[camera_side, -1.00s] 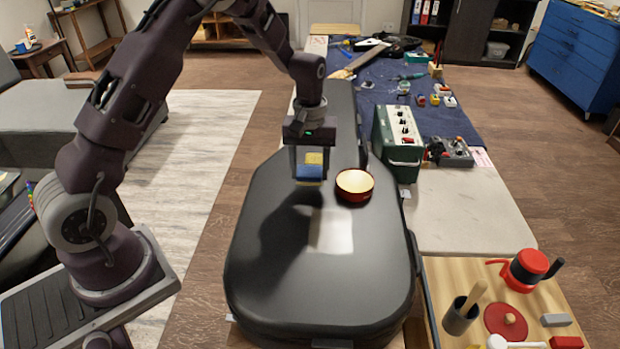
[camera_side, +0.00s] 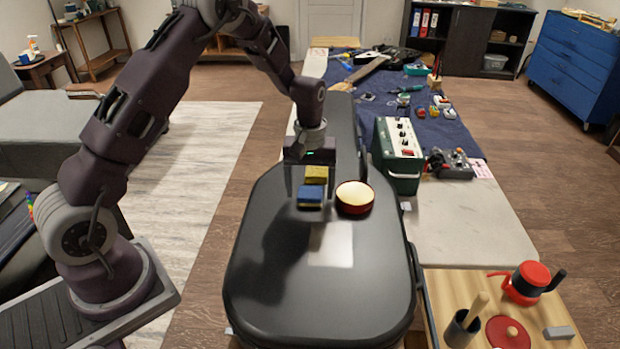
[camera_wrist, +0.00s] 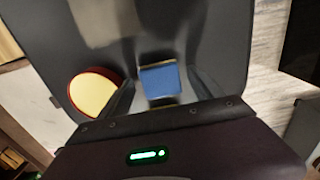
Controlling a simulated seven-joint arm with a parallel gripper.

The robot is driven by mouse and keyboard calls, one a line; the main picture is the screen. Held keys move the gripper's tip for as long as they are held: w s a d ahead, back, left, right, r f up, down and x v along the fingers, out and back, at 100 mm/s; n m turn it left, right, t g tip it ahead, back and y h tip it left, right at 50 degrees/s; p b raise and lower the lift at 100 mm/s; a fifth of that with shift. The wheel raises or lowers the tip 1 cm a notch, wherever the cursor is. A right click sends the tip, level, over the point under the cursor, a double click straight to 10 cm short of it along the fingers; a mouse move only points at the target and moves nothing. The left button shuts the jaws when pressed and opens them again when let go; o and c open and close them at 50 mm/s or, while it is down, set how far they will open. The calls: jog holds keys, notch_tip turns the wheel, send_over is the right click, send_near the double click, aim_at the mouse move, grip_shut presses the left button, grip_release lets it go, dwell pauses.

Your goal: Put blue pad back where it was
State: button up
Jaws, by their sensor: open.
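The blue pad (camera_side: 311,195) is a small block with yellow showing along its edge, over the black guitar case (camera_side: 290,290). A yellow patch (camera_side: 316,174) shows just behind it; I cannot tell whether it is a separate pad. My gripper (camera_side: 312,185) points down over the case, with its fingers around the pads. In the wrist view, the blue pad (camera_wrist: 160,81) lies between the spread fingers, with yellow at its near and far edges. The jaws are open. The pad's underside and its contact with the case are hidden.
A round red bowl with a cream inside (camera_side: 354,197) stands on the case, close right of the pads. A green amplifier box (camera_side: 398,155) is beyond it on the bench. The case's front half is clear. A wooden board with red items (camera_side: 510,300) is at front right.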

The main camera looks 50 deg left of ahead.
aim_at(310, 193)
jog(key=s+d+r+m+t, duration=0.1)
jog(key=s+d+r, duration=0.15)
jog(key=r, duration=1.45)
jog(key=s+d+r+m+t, duration=0.2)
jog(key=s+d+r+m, duration=0.1)
jog(key=s+r, duration=0.65)
jog(key=s+d+f+m+t, duration=0.1)
jog(key=s+m, duration=0.1)
jog(key=s, duration=0.6)
jog(key=s+d+f+m+t, duration=0.1)
jog(key=s+m, duration=0.2)
jog(key=s, duration=0.5)
jog(key=shift+s+d+f+t, duration=0.2)
jog(key=shift+d+f+t, duration=0.1)
jog(key=shift+d, duration=0.05)
